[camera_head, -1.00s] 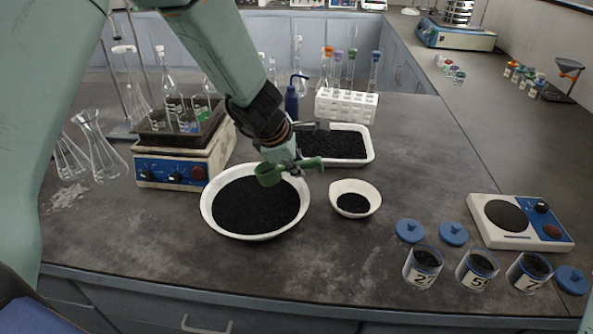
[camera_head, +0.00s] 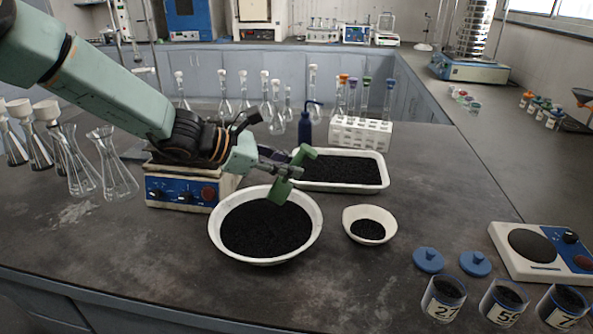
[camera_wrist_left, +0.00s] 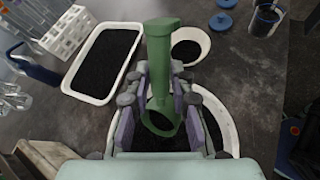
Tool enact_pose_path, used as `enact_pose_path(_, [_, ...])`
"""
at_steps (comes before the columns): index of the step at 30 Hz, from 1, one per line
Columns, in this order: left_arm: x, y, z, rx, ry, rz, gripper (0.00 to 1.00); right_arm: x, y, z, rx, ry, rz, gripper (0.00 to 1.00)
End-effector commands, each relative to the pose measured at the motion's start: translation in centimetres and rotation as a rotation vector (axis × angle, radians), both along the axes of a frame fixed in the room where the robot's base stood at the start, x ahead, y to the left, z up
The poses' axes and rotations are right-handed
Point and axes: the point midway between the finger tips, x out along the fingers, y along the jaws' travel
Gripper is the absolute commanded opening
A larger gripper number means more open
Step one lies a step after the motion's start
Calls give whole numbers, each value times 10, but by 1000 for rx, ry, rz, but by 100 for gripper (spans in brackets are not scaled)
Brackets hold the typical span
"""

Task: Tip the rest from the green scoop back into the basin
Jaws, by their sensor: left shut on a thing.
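My left gripper (camera_head: 273,166) is shut on the green scoop (camera_head: 281,190) and holds it above the back part of the basin. The scoop is steeply tilted in the head view, its cup low over the basin. The scoop also shows between the fingers in the left wrist view (camera_wrist_left: 160,75); whether any grains are in its cup cannot be told. The basin (camera_head: 222,240) is a round white bowl holding a wide bed of black grains. Its rim also shows in the left wrist view (camera_wrist_left: 229,125), partly hidden by the gripper. My right gripper is not in view.
A white tray of black grains (camera_head: 384,178) stands behind the basin, and a small white bowl (camera_head: 350,213) stands to its right. A hot plate (camera_head: 170,193) is at left, near glass flasks (camera_head: 118,175). Labelled jars (camera_head: 443,300) and blue lids (camera_head: 428,260) lie at front right.

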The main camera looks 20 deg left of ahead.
Motion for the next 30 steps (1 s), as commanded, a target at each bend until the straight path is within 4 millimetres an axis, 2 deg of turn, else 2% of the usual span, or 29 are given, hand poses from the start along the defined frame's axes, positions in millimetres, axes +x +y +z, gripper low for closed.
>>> enact_pose_path(12, [-8,34,-3,-335,-87,3,0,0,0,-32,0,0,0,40])
enact_pose_path(30, [-15,61,-7,-615,-158,0,0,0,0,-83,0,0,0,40])
